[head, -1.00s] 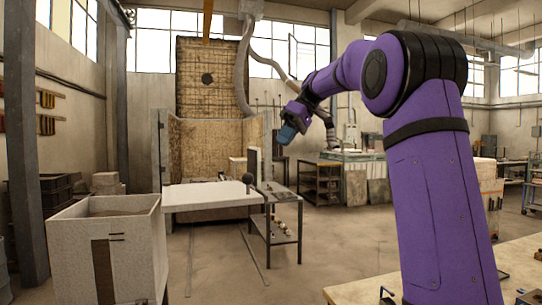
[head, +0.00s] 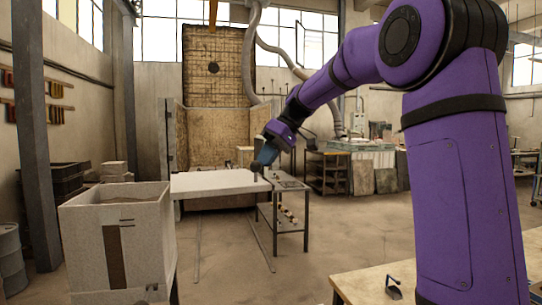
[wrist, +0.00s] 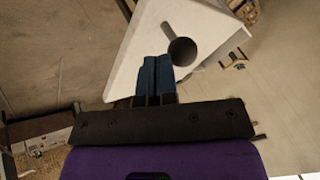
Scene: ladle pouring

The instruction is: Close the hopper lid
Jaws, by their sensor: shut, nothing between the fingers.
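The hopper (head: 85,245), a pale grey open-topped box, stands at the front left. Its lid (head: 205,184), a white slab, lies about level and open, out to the right of the hopper's top edge. In the wrist view the lid (wrist: 150,35) shows a dark round knob (wrist: 182,51) near its corner. My gripper (head: 262,165) is at the lid's right end in the head view. In the wrist view my blue fingers (wrist: 154,75) are together and empty, over the lid's edge just beside the knob. I cannot tell whether they touch the lid.
A small metal side table (head: 288,186) stands just right of the lid's end. A wooden bench (head: 380,278) is at the front right. A grey pillar (head: 38,150) rises behind the hopper. The floor between hopper and bench is clear.

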